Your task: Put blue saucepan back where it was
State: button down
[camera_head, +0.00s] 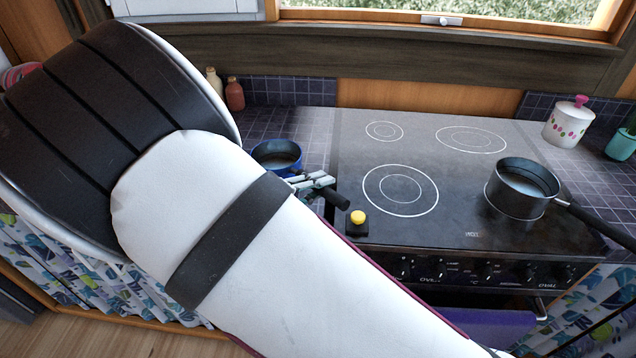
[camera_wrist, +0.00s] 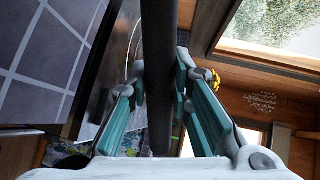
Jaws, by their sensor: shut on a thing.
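The blue saucepan (camera_head: 277,155) is at the tiled counter just left of the stove, in the head view. It looks upright, with its dark inside showing. I cannot tell whether its base touches the tiles. My gripper (camera_head: 316,183) is shut on its black handle, and the handle's end (camera_head: 336,199) sticks out towards the stove's front left. In the wrist view the dark handle (camera_wrist: 157,60) runs between the teal finger pads of my gripper (camera_wrist: 158,95). The pan's bowl is not clear there. My white arm hides part of the counter in the head view.
A dark saucepan (camera_head: 521,188) stands on the stove's (camera_head: 398,150) right front ring, its handle pointing right. A yellow button on a black base (camera_head: 358,218) is at the stove's front left. Bottles (camera_head: 235,94) stand behind the blue pan. A white lidded pot (camera_head: 568,125) stands back right.

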jog(key=c, duration=1.5)
grip_release()
jog(key=shift+o, duration=0.2)
jog(key=shift+s+a, duration=0.1)
jog(key=v, duration=1.1)
jog(key=shift+s+a, duration=0.25)
jog(key=shift+s, duration=0.05)
jog(key=shift+r, duration=0.15)
